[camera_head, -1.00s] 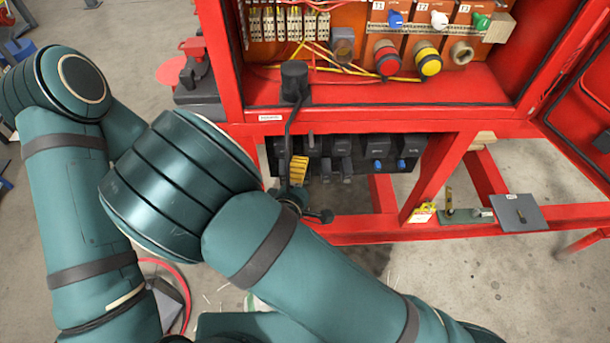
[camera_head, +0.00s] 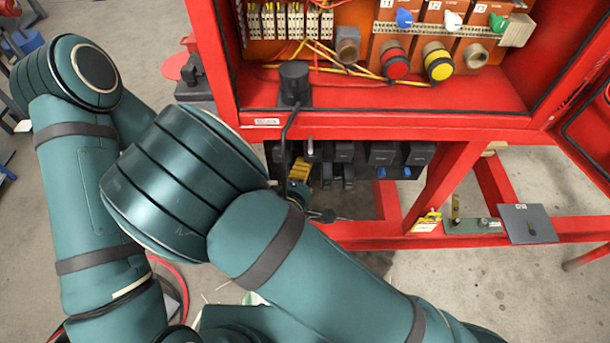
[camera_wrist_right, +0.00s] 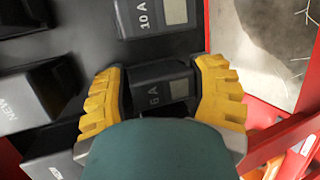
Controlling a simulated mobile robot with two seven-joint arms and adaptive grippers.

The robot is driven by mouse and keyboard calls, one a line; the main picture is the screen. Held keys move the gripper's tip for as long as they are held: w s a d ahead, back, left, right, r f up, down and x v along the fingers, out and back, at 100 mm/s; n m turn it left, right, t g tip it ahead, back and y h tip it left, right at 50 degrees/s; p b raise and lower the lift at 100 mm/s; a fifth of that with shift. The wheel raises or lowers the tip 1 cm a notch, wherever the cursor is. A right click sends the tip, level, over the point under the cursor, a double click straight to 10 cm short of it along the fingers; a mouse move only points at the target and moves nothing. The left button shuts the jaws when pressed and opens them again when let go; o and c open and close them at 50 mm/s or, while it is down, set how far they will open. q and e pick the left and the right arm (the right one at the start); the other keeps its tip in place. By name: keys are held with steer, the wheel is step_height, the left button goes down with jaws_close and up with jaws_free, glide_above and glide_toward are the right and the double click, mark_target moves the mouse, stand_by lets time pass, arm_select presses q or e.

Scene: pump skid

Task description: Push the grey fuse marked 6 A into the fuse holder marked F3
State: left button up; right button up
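My right gripper (camera_wrist_right: 160,95) has yellow ridged fingertips on both sides of a dark grey fuse (camera_wrist_right: 162,85) whose face reads 6 A, and both fingers appear to touch it. In the head view the same yellow fingers (camera_head: 299,172) show small at the left of a dark row of fuses and holders (camera_head: 345,165) under the cabinet. The F3 mark is not readable in either view, and I cannot tell how deep the fuse sits. My left gripper is not in view.
A fuse marked 10 A (camera_wrist_right: 155,15) is just above the fingers. Dark blocks stand at the left. A black cylinder (camera_head: 294,82) with a bent rod is on the red shelf above. A grey plate (camera_head: 527,223) lies on the red frame at the right.

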steer(key=shift+o, duration=0.9)
steer(key=shift+c, duration=1.4)
steer(key=shift+s+f, duration=0.15)
steer(key=shift+s, duration=0.1)
steer(key=shift+s+p, duration=0.75)
steer(key=shift+s, duration=0.65)
steer(key=shift+s, duration=0.15)
steer(key=shift+s+p, duration=0.5)
steer(key=shift+s, duration=0.9)
